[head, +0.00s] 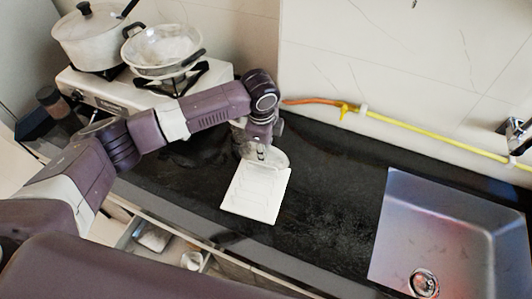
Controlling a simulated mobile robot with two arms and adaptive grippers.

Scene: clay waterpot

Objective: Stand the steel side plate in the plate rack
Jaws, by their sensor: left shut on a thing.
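The steel side plate (280,158) shows as a pale grey round edge under my left gripper (262,150). My left gripper points down and is shut on the plate; its fingers hide part of it. The white plate rack (255,195) is on the dark counter, just in front of the plate. The plate overlaps the rack's far edge in the picture. I cannot tell whether it touches the rack or sits in a slot. My right gripper is not in view.
A gas stove (115,92) with a lidded pot (92,40) and a pan (163,50) stands at the back left. A steel sink (445,230) is at the right. A yellow hose (420,134) runs along the wall. The dark counter (330,190) between rack and sink is clear.

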